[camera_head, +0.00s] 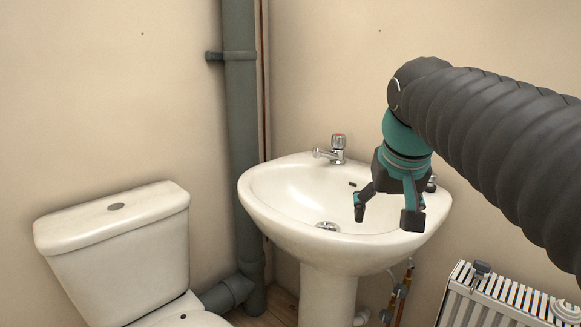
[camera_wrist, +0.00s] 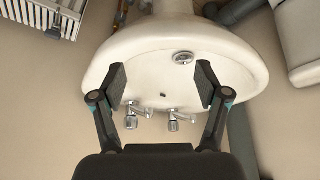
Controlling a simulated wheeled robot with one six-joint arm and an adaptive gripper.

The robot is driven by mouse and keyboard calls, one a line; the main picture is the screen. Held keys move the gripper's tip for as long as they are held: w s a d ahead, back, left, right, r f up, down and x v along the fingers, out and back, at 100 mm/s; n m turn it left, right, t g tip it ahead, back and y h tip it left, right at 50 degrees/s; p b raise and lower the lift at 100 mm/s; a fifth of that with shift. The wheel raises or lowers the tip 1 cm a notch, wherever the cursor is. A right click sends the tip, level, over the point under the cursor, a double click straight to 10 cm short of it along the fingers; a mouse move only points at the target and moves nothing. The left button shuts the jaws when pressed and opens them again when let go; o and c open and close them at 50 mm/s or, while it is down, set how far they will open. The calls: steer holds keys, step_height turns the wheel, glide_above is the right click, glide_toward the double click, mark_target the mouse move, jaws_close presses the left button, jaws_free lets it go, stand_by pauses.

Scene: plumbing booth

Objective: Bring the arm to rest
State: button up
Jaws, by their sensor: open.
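My gripper (camera_head: 385,211) hangs at the end of my dark, ribbed arm, over the right part of the white washbasin (camera_head: 283,225) in the head view. Its two fingers are spread apart with nothing between them. In the wrist view my gripper (camera_wrist: 161,81) is also open, with the washbasin (camera_wrist: 110,58) beyond the fingers. A chrome tap (camera_head: 335,149) stands on the back left of the basin rim. A second tap (camera_head: 431,184) is partly hidden behind my gripper. Both taps show between the fingers in the wrist view.
A white toilet (camera_head: 125,248) stands at the left. A grey vertical pipe (camera_head: 241,120) runs up the corner behind the basin. A white radiator (camera_head: 500,300) is at the lower right, with copper pipes (camera_head: 402,290) beneath the basin. The upper wall area is clear.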

steer(key=s+f+n, duration=0.1)
steer(key=s+f, duration=1.3)
steer(key=f, duration=0.4)
steer(key=shift+s+f+t, duration=0.3)
steer(key=shift+s+f, duration=0.05)
steer(key=shift+s, duration=0.05)
